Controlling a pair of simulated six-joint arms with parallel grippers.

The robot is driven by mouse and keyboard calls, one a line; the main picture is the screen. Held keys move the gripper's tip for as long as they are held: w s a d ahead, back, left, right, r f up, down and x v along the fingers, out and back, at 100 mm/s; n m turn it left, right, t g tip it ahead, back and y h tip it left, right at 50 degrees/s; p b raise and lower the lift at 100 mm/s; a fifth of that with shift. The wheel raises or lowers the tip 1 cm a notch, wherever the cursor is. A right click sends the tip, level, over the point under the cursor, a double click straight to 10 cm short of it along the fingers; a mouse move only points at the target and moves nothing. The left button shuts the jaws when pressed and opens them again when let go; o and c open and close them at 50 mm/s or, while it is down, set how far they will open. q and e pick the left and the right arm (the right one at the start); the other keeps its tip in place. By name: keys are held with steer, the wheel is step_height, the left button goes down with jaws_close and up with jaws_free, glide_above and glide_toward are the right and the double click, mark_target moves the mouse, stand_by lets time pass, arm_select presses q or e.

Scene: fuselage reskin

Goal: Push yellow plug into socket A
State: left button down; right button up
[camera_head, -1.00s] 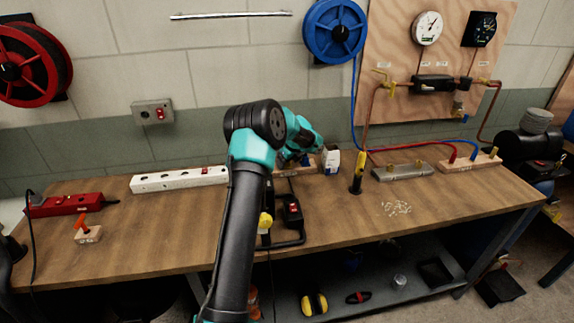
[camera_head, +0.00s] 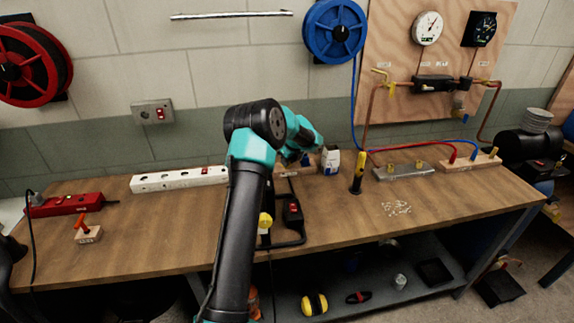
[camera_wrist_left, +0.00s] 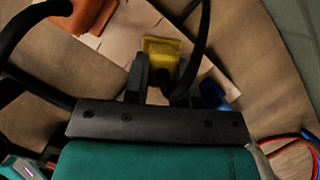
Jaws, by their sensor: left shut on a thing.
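In the left wrist view, my left gripper (camera_wrist_left: 163,75) is shut on the yellow plug (camera_wrist_left: 162,47), with a black cable running past it. The plug is over or against a pale wooden block (camera_wrist_left: 115,42); I cannot tell whether it is seated. An orange piece (camera_wrist_left: 88,14) and a blue piece (camera_wrist_left: 213,95) are on either side of the plug. In the head view, my left wrist (camera_head: 300,135) reaches toward the back of the bench, and its fingertips are mostly hidden. Socket A's label is not readable. My right gripper is not in view.
A white power strip (camera_head: 180,180) lies left of my arm. A black frame with a red switch (camera_head: 292,210) stands right of it. A white and blue box (camera_head: 331,160) and a yellow-handled tool (camera_head: 358,172) stand right of my wrist.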

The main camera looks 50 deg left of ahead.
arm_select(q)
steer(key=shift+r, duration=1.35)
stand_by(0.3)
steer(key=shift+r, duration=1.35)
